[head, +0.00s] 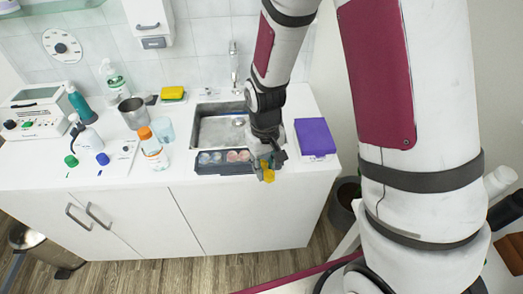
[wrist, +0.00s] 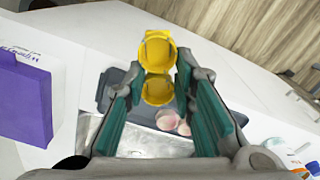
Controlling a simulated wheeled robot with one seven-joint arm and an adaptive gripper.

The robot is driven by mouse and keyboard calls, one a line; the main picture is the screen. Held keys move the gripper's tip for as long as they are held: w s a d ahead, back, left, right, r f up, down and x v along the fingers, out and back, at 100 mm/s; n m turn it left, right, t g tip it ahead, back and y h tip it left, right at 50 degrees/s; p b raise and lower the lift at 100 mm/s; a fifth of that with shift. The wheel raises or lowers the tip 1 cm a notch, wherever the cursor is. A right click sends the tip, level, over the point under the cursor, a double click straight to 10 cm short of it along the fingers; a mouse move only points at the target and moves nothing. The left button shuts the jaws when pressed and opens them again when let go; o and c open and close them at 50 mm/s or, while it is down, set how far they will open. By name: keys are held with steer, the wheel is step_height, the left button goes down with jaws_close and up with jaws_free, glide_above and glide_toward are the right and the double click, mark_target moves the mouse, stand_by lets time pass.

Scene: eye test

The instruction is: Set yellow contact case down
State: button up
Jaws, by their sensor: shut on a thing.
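The yellow contact case (head: 268,174) is in my gripper (head: 271,163), above the counter's front edge, just right of a dark grey tray. In the wrist view, the yellow contact case (wrist: 156,50) shows two round cups, one beyond the other, between the teal-padded fingers of my gripper (wrist: 158,75). The fingers are shut on it. The dark grey tray (head: 225,172) lies at the counter's front edge, before the sink, and holds pale and pink round cases. The tray (wrist: 117,76) shows behind the yellow case in the wrist view. The gripper hides part of the tray there.
A steel sink (head: 205,132) lies behind the tray. A purple box (head: 314,138) stands to the right. An orange-capped bottle (head: 153,152) stands left of the tray. A white sheet (head: 119,157) with a green cap (head: 71,161) and blue cap (head: 103,159) lies farther left.

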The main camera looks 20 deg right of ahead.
glide_above(266, 157)
steer(key=shift+f, duration=0.45)
steer(key=shift+f+p, duration=0.5)
steer(key=shift+f, duration=1.3)
steer(key=o, duration=0.8)
steer(key=shift+f, duration=0.15)
